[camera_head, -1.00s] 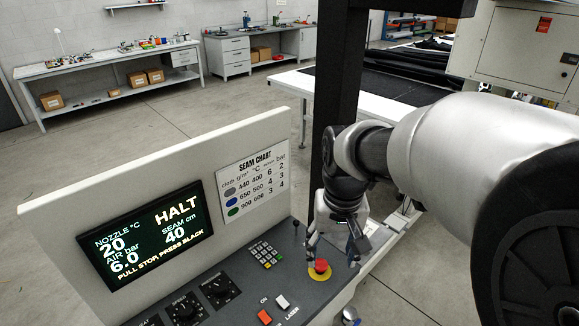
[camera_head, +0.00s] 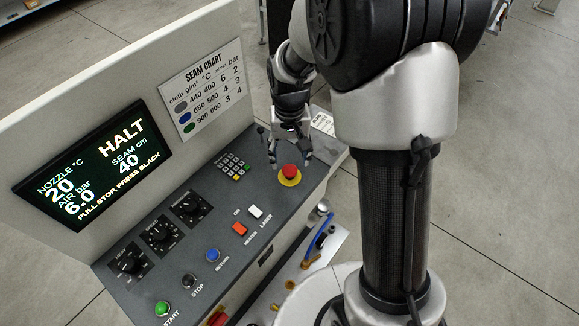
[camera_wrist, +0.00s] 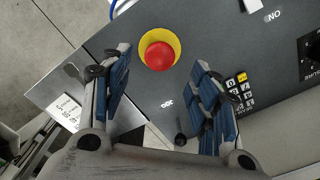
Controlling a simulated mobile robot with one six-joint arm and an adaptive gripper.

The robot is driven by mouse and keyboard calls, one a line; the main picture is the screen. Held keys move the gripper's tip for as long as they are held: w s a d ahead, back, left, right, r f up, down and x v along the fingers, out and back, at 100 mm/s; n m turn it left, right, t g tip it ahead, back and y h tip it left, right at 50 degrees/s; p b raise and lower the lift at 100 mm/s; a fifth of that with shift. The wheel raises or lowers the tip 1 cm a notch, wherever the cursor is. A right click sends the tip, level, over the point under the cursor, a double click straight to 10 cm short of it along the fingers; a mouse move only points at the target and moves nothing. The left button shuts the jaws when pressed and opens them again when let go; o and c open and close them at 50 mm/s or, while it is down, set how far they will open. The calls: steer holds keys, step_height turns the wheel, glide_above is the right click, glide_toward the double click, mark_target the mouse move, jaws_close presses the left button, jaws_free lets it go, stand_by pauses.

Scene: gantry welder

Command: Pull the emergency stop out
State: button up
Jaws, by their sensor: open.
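The emergency stop (camera_head: 290,172) is a red mushroom button on a yellow disc at the right end of the grey control panel (camera_head: 215,235). My gripper (camera_head: 289,160) is over the panel just behind the button in the head view, open and empty. In the wrist view the red button (camera_wrist: 160,56) lies beyond the fingertips of my gripper (camera_wrist: 162,62), roughly centred between the two blue-padded fingers. I see no contact with the button. The screen (camera_head: 95,165) reads HALT and "PULL STOP, PRESS BLACK".
A keypad (camera_head: 233,166) and a short dark lever (camera_head: 261,131) stand near my gripper. Rocker switches (camera_head: 240,228), several dials (camera_head: 160,233) and green, black and blue buttons (camera_head: 213,255) fill the panel. The upright seam-chart board (camera_head: 202,85) rises behind.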

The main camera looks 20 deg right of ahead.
mark_target(290, 169)
step_height(290, 169, down, 5)
steer(key=shift+f+b, duration=0.1)
steer(key=shift+b, duration=0.35)
steer(key=shift+w, duration=0.1)
steer(key=shift+c, duration=0.6)
jaws_close()
